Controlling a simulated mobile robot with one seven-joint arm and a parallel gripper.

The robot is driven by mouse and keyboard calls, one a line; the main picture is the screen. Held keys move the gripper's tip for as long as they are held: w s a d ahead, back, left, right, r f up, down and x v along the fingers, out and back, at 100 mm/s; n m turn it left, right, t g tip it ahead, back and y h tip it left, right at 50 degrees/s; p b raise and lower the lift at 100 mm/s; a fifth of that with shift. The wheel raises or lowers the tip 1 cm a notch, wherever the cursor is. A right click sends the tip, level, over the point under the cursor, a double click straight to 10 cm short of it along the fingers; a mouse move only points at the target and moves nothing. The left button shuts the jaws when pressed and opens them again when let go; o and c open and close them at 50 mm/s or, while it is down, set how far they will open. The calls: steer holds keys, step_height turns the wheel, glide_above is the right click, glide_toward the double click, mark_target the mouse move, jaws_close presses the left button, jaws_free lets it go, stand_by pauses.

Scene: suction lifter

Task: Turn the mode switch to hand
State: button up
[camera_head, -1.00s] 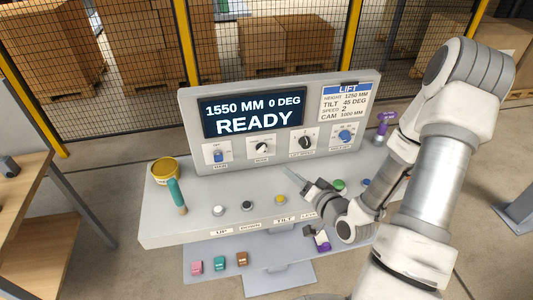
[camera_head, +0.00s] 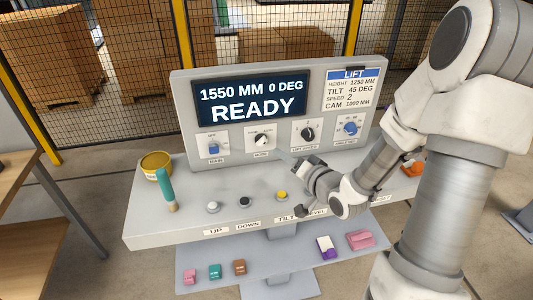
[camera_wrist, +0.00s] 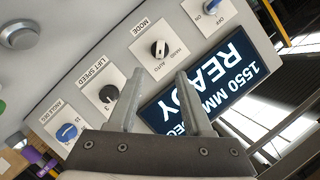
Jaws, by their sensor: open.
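The mode switch (camera_head: 262,141) is a small dark rotary knob with a white mark on a white plate labelled MODE. It sits on the upright panel below the display. In the wrist view the mode switch (camera_wrist: 160,49) shows close up, with HAND and AUTO printed beside it. I cannot tell surely which label its mark points to. My gripper (camera_wrist: 158,82) is open and empty, its two fingers spread below the knob in the wrist view and apart from it. In the head view my gripper (camera_head: 292,160) is in front of the panel, right of and below the switch.
The display (camera_head: 252,102) reads READY. The main switch (camera_head: 213,148), lift speed knob (camera_head: 307,133) and angle knob (camera_head: 351,128) flank the mode switch.

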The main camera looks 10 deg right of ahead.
mark_target(264, 143)
steer(key=b+x, duration=0.2)
steer(key=x, duration=0.9)
steer(key=shift+w+a+b, duration=0.15)
steer(key=shift+w+b, duration=0.1)
steer(key=shift+b, duration=0.15)
steer(key=shift+c, duration=0.3)
jaws_close()
